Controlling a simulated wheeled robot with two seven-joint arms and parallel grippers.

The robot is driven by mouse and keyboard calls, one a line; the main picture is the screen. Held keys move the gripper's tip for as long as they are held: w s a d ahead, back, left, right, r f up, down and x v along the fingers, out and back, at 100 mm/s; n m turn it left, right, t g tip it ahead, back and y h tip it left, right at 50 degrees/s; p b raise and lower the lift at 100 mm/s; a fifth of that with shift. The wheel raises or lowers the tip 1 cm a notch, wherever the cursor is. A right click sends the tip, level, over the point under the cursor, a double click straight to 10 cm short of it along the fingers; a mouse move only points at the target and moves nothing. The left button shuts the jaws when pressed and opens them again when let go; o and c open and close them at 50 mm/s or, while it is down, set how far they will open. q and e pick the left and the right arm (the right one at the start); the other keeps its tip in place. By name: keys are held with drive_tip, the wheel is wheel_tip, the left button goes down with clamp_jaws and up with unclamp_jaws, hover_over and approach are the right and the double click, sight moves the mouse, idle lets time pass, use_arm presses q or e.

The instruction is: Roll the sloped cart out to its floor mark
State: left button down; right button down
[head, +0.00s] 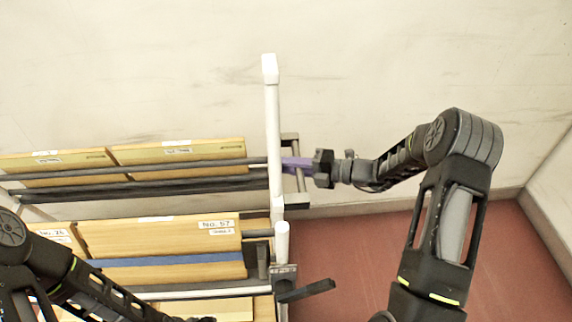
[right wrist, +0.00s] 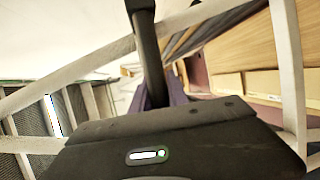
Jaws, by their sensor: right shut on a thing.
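The sloped cart stands at the left in the head view, with a white upright post (head: 273,130) at its right end and wooden boards (head: 165,242) on its tilted rails. My right gripper (head: 312,167) reaches the cart's right end from the right and is shut on a purple grip (head: 296,163) beside the post. The right wrist view shows purple (right wrist: 172,97) past the dark gripper body, between pale frame bars (right wrist: 288,60). The exact contact is hidden. My left arm crosses the lower left; its gripper cannot be made out.
A red floor (head: 345,260) lies open to the right of the cart. A pale wall (head: 400,60) stands close behind, with a grey skirting (head: 390,205). A dark bar (head: 305,291) juts right from the cart's lower end. The floor mark is not visible.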

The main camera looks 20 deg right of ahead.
drive_tip(key=shift+d+f, duration=0.1)
drive_tip(key=shift+d, duration=0.15)
drive_tip(key=c, duration=1.4)
unclamp_jaws()
drive_tip(key=shift+s+d, duration=0.1)
drive_tip(key=shift+o, duration=0.5)
drive_tip(key=v, duration=0.7)
drive_tip(key=shift+s+d, duration=0.2)
drive_tip(key=shift+s, duration=0.05)
drive_tip(key=shift+d, duration=0.1)
